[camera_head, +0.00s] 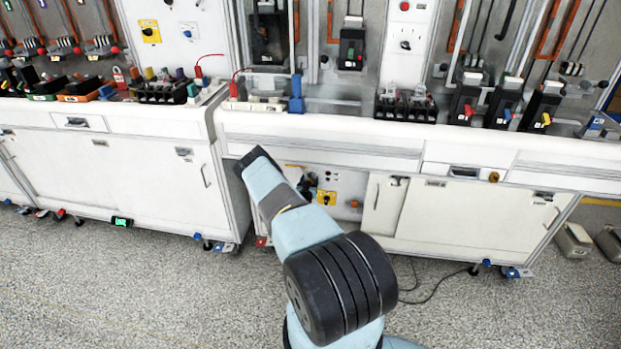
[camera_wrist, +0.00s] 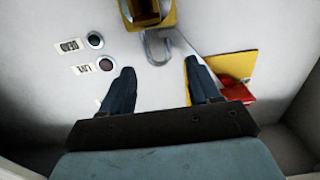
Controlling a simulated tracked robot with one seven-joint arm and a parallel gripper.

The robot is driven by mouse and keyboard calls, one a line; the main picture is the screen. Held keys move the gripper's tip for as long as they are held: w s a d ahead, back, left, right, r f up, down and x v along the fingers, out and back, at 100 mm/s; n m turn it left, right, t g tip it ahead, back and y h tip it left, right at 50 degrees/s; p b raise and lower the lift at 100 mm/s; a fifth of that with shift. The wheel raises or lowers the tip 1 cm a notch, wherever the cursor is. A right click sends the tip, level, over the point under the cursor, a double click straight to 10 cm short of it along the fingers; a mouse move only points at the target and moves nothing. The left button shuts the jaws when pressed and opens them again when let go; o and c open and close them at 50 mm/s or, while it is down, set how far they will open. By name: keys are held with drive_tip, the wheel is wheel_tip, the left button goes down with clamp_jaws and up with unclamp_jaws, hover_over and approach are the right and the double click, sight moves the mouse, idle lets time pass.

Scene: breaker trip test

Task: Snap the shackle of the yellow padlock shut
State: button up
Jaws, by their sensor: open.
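In the wrist view, a yellow body with a dark middle, which looks like the yellow padlock (camera_wrist: 150,14), is cut off by the top edge. A grey hooked bar, which looks like its shackle (camera_wrist: 157,48), curves down from it against the white panel. I cannot tell whether its free end is seated. My gripper (camera_wrist: 160,80) is open, with its two dark fingers apart and nothing between them. The shackle lies just beyond the fingertips, roughly in line with the gap. In the head view the gripper is not clearly seen past my arm, and I cannot single out the padlock.
A yellow plate (camera_wrist: 238,66) with a red part (camera_wrist: 236,88) sits close to the right finger. Two labelled round lamps or buttons (camera_wrist: 95,40) are left of the shackle. The white bench (camera_head: 375,135) overhangs the panel, and a cable (camera_head: 425,295) lies on the floor.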

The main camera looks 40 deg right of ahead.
sight(311, 175)
drive_tip(key=shift+x, duration=1.8)
clamp_jaws()
